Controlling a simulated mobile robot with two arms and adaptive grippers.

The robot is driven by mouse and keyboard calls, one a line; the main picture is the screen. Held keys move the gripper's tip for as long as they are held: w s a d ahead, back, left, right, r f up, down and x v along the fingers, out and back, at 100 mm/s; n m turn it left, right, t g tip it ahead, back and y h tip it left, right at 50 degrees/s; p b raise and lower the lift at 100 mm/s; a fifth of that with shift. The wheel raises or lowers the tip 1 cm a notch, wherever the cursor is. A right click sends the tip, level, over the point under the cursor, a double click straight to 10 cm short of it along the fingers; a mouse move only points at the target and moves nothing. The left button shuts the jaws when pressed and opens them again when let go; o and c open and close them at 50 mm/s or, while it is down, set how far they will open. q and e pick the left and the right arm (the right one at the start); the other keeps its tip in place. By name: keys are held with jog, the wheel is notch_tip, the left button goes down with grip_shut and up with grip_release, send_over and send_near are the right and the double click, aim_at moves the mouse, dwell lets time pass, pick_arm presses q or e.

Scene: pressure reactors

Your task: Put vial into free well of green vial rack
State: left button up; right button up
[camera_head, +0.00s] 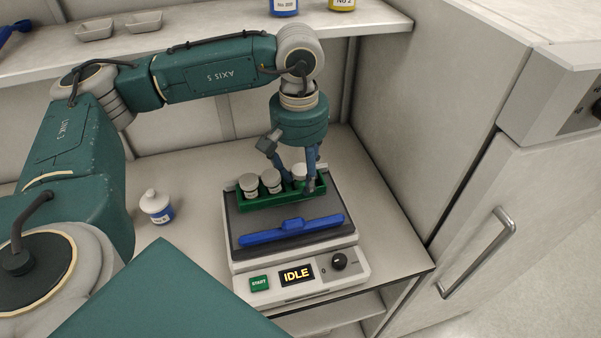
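The green vial rack (268,203) stands on top of a grey device with a blue bar. White-capped vials stand in it: one at the left (249,184) and one in the middle (271,181). A third white-capped vial (300,172) is at the rack's right end, between the fingers of my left gripper (298,178). The gripper points down, with one finger on each side of this vial. I cannot tell whether the fingers press on it or whether its base is seated, as the rack front and a finger hide it. My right gripper is out of view.
The device (292,262) has a START button, an IDLE display and a knob. A blue bar (291,230) lies in front of the rack. A small white bottle (156,206) stands left on the bench. A shelf (215,47) with trays and bottles runs above; a cabinet wall stands right.

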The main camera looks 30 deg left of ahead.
aim_at(299, 169)
pick_arm(q)
jog(key=shift+s+r+p, duration=0.15)
jog(key=shift+r+p, duration=0.2)
jog(key=shift+p, duration=0.15)
notch_tip(299, 169, up, 12)
jog(key=b, duration=0.2)
jog(key=shift+w+a, duration=0.15)
jog(key=shift+w, duration=0.05)
